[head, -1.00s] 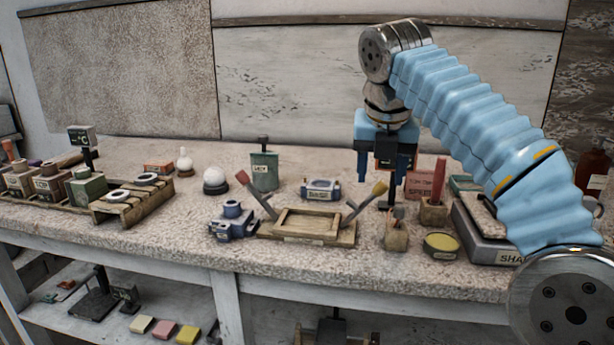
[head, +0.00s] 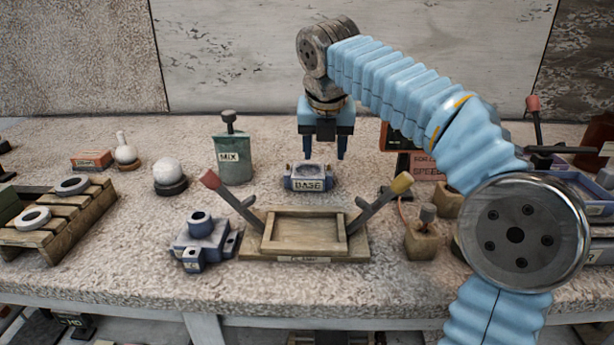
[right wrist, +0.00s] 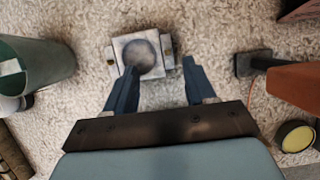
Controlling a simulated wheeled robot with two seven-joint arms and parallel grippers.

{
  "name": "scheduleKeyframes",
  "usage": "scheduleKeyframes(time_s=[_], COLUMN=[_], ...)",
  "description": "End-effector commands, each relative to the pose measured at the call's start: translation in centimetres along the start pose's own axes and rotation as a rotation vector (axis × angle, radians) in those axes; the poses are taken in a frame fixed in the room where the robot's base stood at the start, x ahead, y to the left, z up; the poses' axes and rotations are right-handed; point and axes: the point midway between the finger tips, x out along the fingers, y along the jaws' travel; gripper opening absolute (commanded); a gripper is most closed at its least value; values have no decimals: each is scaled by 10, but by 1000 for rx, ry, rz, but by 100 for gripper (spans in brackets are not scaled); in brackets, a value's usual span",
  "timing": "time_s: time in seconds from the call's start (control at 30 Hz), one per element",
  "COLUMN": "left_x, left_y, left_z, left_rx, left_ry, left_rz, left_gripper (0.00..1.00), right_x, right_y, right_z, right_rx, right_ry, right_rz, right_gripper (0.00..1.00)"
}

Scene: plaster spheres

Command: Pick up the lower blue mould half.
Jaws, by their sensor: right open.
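The lower blue mould half (head: 309,184), labelled BASE, sits on the bench behind the wooden frame. It is a small block with a round hollow; in the right wrist view the mould half (right wrist: 120,48) lies flat, left of the middle, partly covered by a fingertip. My right gripper (head: 325,153) is open and empty, pointing down above it and slightly to its right. The gap between its fingertips (right wrist: 160,68) lies right of the hollow. The other blue mould piece (head: 203,238), with a round neck on top, stands at the front left. My left gripper is out of view.
A green MIX container (head: 233,160) stands left of the mould half. The wooden frame (head: 255,240) with two slanted levers is in front. A red-brown sign block (head: 428,168) is at right. Bench surface directly around the mould half is clear.

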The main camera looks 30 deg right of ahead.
Motion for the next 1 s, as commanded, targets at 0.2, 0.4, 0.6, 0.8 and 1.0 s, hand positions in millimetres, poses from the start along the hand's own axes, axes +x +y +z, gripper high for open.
scheduleKeyframes(time_s=[0.2, 0.4, 0.6, 0.8, 1.0], left_x=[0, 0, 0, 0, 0], left_y=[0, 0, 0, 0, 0], left_z=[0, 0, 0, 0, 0], left_rx=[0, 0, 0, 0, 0], left_ry=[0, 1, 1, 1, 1], left_rz=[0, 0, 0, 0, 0], left_gripper=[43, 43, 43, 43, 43], right_x=[21, 51, 60, 59, 59], right_y=[-3, -6, -6, -6, -6], right_z=[0, 1, 1, 1, 1], right_rx=[0, -1, 0, -1, -1], right_ry=[2, 2, 0, 0, 0], right_rz=[-1, 0, 1, 1, 1], right_gripper=[55, 55, 55, 41, 10])
